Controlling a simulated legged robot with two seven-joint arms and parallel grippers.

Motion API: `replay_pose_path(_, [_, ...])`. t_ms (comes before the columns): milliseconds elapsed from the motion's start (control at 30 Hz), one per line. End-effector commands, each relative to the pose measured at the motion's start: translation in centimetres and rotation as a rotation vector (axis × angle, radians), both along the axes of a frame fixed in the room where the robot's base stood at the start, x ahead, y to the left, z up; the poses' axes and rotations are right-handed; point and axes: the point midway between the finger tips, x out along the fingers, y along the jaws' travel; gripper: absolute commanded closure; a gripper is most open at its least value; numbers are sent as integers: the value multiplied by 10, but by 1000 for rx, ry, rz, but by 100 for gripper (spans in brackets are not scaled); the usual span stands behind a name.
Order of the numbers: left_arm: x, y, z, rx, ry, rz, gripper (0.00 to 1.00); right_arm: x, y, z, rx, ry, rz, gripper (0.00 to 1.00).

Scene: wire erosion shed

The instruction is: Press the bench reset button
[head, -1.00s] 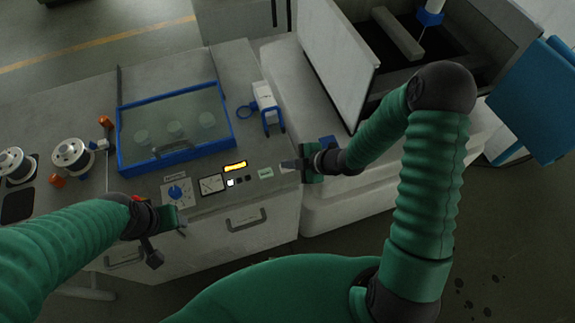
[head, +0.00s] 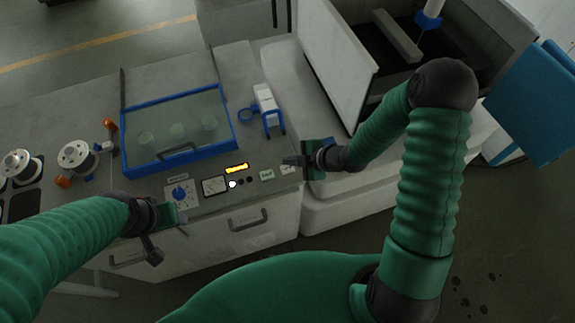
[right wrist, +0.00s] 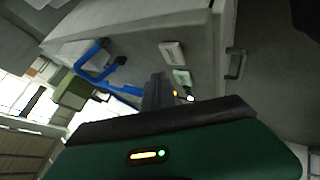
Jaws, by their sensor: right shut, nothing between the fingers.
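The bench control panel has a round white lit button (head: 232,184) with small dark buttons (head: 245,180) beside it, below a lit yellow display (head: 236,169). I cannot read which one is marked reset. A pale green label plate (head: 267,175) and a white label plate (head: 288,169) lie to the right. My right gripper (head: 290,160) is shut and empty, just above the white plate and right of the buttons. In the right wrist view its fingers (right wrist: 157,92) point toward the panel, with a white light (right wrist: 190,97) beside them. My left gripper (head: 180,226) hangs at the bench's front edge; its jaws are unclear.
A blue-framed glass lid (head: 178,128) covers part of the bench. A blue and white holder (head: 266,105) stands behind the panel. A dial (head: 179,192) and a meter (head: 214,185) sit left of the buttons. A large open machine (head: 335,60) stands at right.

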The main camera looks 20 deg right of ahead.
Motion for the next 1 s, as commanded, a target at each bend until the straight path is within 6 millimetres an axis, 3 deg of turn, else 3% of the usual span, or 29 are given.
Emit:
replay_pose_path(33, [0,0,11,0,0,0,44,0,0,11,-1,0,1,100])
replay_pose_path(333, [0,0,35,0,0,0,44,0,0,39,0,0,0,100])
replay_pose_path(1000, [0,0,33,0,0,0,44,0,0,37,0,0,0,100])
